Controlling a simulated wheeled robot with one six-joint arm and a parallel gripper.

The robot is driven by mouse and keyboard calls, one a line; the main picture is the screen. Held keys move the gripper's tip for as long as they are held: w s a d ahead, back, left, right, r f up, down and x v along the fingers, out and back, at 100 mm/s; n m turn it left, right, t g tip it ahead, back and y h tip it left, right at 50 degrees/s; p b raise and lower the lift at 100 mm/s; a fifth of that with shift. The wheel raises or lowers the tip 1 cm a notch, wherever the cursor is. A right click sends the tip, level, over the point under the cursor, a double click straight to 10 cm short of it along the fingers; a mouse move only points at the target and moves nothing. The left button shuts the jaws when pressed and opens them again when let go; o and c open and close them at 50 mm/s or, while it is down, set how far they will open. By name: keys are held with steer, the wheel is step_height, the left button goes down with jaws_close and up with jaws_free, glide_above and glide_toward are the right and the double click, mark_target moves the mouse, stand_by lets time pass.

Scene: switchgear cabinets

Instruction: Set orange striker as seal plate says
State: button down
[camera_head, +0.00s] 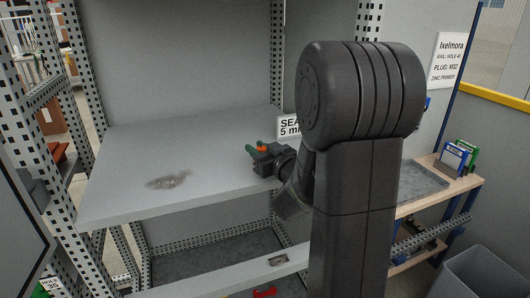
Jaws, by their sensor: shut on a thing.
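My gripper (266,160) is at the right part of the grey shelf, in front of the back panel. A small orange piece (261,149), which looks like the striker, shows at its jaws, and the jaws are shut on it. A small green bit (250,149) shows beside it. The white seal plate (287,126) stands just behind the gripper. It reads "SEA" and "5 m"; the rest is hidden by my arm. How the striker meets the panel or shelf is too small to tell.
The grey shelf (125,165) has a dark stain and is otherwise clear on the left. Perforated uprights (88,75) frame it. A red item (265,293) lies below. At right are a sign reading "Ixelmora" (447,60), a wooden bench (470,184) and a grey bin (480,275).

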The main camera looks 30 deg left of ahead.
steer(key=c, duration=1.1)
jaws_free()
steer(key=shift+c, duration=0.2)
steer(key=shift+d, duration=0.1)
steer(key=b+v, duration=0.1)
steer(key=v, duration=1.2)
steer(key=shift+s+d, duration=0.25)
steer(key=shift+a, duration=0.15)
steer(key=p+x, duration=0.1)
steer(key=x, duration=1.2)
steer(key=shift+w+a, duration=0.25)
steer(key=shift+a, duration=0.05)
steer(key=shift+w+d+p, duration=0.3)
steer(key=shift+w+d, duration=0.05)
steer(key=shift+d, duration=0.1)
